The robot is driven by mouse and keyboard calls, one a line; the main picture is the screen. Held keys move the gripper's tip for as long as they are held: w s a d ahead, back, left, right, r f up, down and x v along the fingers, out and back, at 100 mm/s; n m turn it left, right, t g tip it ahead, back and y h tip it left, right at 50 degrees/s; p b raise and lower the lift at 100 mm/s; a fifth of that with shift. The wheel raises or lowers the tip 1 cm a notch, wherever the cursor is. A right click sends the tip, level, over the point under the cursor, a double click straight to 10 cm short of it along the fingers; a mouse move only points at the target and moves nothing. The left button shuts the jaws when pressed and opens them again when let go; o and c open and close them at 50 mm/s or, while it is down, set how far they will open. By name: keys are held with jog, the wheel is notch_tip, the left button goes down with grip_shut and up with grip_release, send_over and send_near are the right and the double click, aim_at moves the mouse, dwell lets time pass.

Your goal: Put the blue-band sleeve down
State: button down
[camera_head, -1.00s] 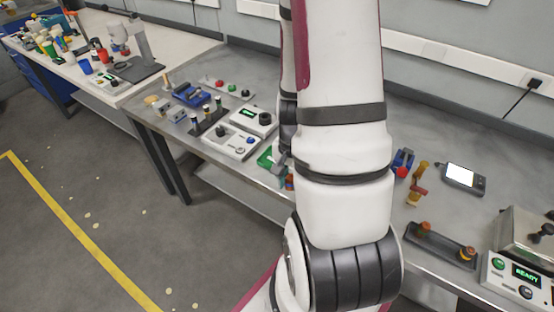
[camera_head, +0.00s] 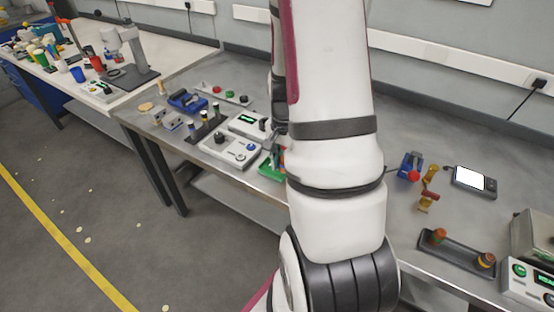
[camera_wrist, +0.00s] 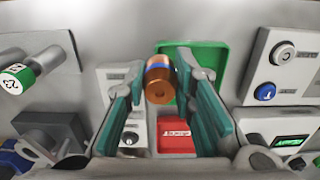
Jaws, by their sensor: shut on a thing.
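The blue-band sleeve (camera_wrist: 158,84) is a copper-coloured cylinder with a blue band near its top end. In the wrist view it sits between the fingertips of my gripper (camera_wrist: 161,68), which is shut on it. The teal finger pads stand on either side of it. A green tray (camera_wrist: 212,54) lies behind and to the right of the sleeve. The tray also shows in the head view (camera_head: 266,168), partly behind my arm. I cannot tell whether the sleeve touches the tray. My arm hides the sleeve in the head view.
Control boxes (camera_head: 230,150) and a dark rack with several sleeves (camera_head: 205,125) stand to the left. A black tray (camera_head: 455,252) with two pieces and a handheld device (camera_head: 474,181) lie right of my arm.

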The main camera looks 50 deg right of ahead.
jog(key=w+d, duration=0.1)
jog(key=w, duration=0.1)
jog(key=w+d, duration=0.1)
jog(key=shift+w+f, duration=0.2)
jog(key=shift+w, duration=0.15)
jog(key=shift+w+d+f, duration=0.1)
jog(key=shift+w+f, duration=0.05)
jog(key=shift+f, duration=0.75)
jog(key=shift+w+d+f, duration=0.1)
jog(key=shift+f, duration=0.75)
jog(key=shift+f, duration=0.1)
jog(key=c, duration=1.4)
grip_release()
jog(key=shift+o, duration=0.2)
